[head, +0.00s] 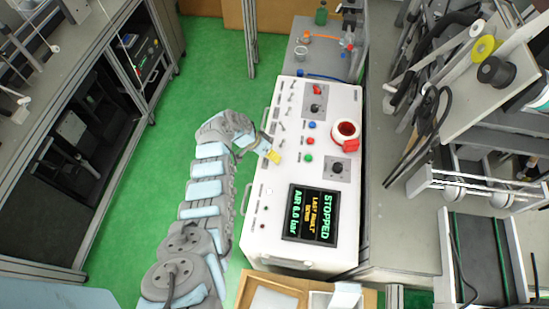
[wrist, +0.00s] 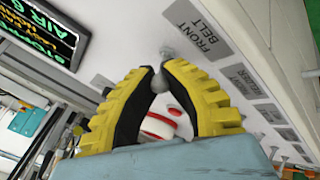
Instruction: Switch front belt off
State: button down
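The white control panel (head: 270,222) has a row of small toggle switches along its left side in the head view. In the wrist view, the FRONT BELT label (wrist: 197,27) is beside the front belt switch (wrist: 166,52), a small grey toggle. My gripper (wrist: 158,77) has its yellow fingertips closed in around the toggle's lever, with the lever between the dark inner pads. In the head view my gripper (head: 273,156) is at the panel's left side, near the lower end of the toggle row, and hides this switch. The lever's exact position cannot be told.
The display (head: 312,214) reads STOPPED and AIR 6.0 bar. A red ring-shaped button (head: 345,131), small coloured buttons and two black knobs sit to the right of the toggles. More labelled switches (wrist: 268,113) line up beyond the fingers. Open green floor (head: 215,80) lies left of the panel.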

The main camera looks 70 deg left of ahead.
dwell(0.6)
jog(key=c, duration=1)
grip_release()
jog(key=shift+a+r, duration=0.1)
jog(key=v, duration=1.2)
